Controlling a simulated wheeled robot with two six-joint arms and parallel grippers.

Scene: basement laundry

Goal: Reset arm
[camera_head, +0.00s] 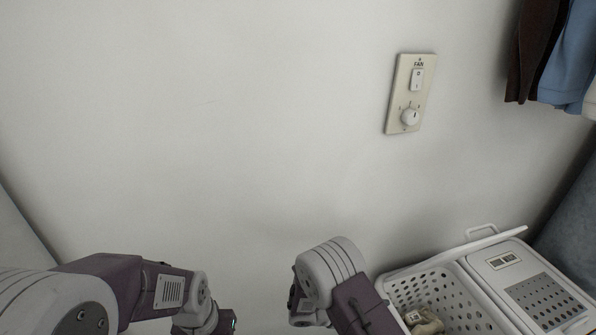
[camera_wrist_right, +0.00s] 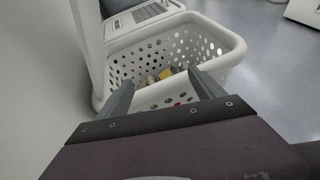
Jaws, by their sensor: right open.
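My right gripper (camera_wrist_right: 160,77) is open in the right wrist view, with its two grey fingers apart and nothing between them. Beyond the fingers is a white perforated laundry basket (camera_wrist_right: 222,52). In the head view my right arm rises at the bottom centre, left of the basket, and its fingers do not show. My left arm comes in from the bottom left and its fingers are out of the picture.
A cream fan control plate (camera_head: 404,115) with a switch and a knob is on the white wall. The basket (camera_head: 446,269) at lower right holds some small items and has a lidded section beside it. Clothes (camera_head: 570,52) hang at upper right.

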